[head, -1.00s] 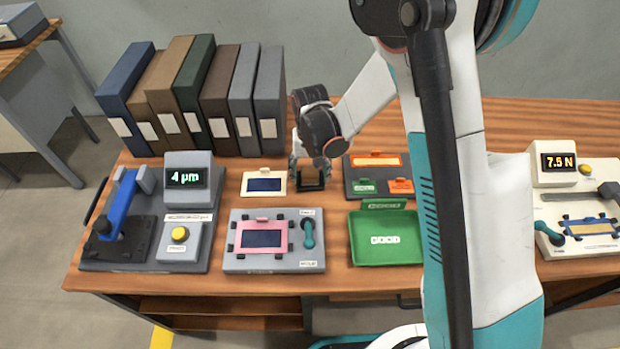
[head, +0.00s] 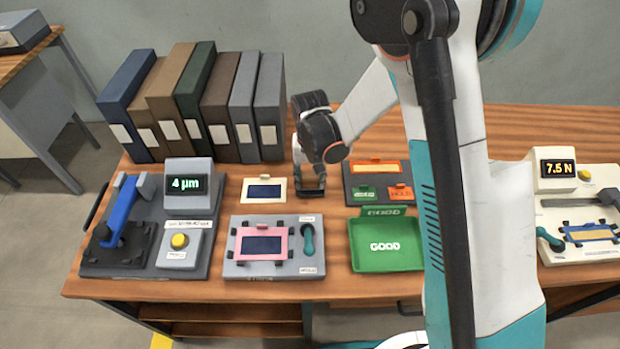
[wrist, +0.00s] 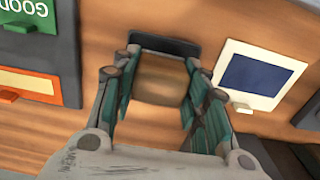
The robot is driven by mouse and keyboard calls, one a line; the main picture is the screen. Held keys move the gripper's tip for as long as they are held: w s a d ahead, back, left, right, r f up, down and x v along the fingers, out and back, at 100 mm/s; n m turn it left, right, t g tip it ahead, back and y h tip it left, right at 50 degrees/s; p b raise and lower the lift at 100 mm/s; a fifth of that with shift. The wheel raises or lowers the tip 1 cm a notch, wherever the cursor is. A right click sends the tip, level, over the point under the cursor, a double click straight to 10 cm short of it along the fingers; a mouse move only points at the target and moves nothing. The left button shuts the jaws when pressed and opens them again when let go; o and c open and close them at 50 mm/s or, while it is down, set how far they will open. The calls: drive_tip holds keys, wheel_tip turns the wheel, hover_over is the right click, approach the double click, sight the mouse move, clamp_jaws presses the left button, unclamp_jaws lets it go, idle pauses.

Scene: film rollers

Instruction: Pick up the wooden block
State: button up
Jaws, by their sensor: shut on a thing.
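The wooden block (wrist: 160,80) is a light brown piece between the green-lined fingers of my gripper (wrist: 158,95) in the wrist view. My gripper is shut on it from both sides. In the head view my gripper (head: 310,186) points down at the middle of the table, between the cream-framed blue card and the dark sorting tray, and hides most of the block. A dark flat piece (wrist: 165,45) shows just beyond the block in the wrist view. Whether the block is clear of the surface below, I cannot tell.
The cream-framed card (head: 264,190) lies just left of my gripper. The dark tray with orange and green labels (head: 378,182) is close on the right. A green GOOD tray (head: 387,246) and a grey fixture with a pink frame (head: 274,247) stand in front. Several binders (head: 215,110) stand behind left.

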sight(310, 174)
wheel_tip(310, 174, up, 19)
drive_tip(key=p, duration=0.5)
drive_tip(key=shift+p, duration=0.4)
drive_tip(key=o, duration=0.4)
drive_tip(key=shift+c, duration=1.4)
